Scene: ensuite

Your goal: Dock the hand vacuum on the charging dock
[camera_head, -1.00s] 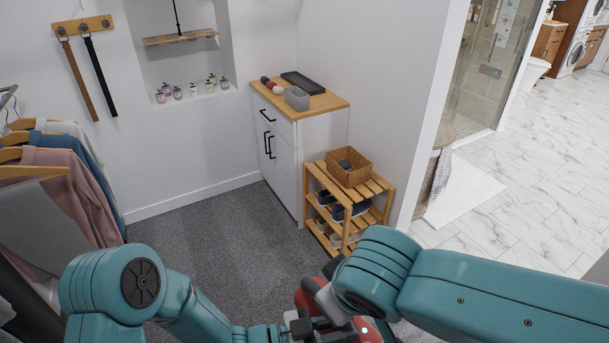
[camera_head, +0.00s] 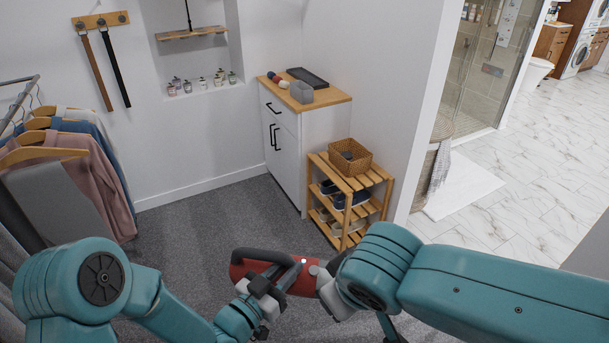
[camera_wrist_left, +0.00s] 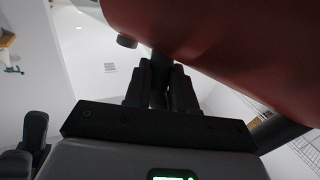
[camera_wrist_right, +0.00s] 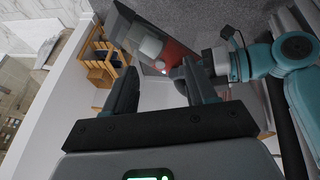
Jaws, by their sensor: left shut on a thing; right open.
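The hand vacuum (camera_head: 246,268) is red with a dark handle and a pale grey section, low in the middle of the head view. My left gripper (camera_head: 272,284) is shut on its dark handle and holds it above the carpet. In the left wrist view, the red body (camera_wrist_left: 235,45) looms over the shut fingers (camera_wrist_left: 164,85). In the right wrist view, the vacuum (camera_wrist_right: 172,52) shows beyond the parted fingers of my open right gripper (camera_wrist_right: 160,90); I cannot tell whether they touch it. I cannot pick out the charging dock in any view.
A white cabinet (camera_head: 287,145) with a wooden top stands at the back, beside a slatted shoe rack (camera_head: 368,180) bearing a wicker basket (camera_head: 351,157). Clothes (camera_head: 75,170) hang at left. Grey carpet (camera_head: 200,225) between is clear.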

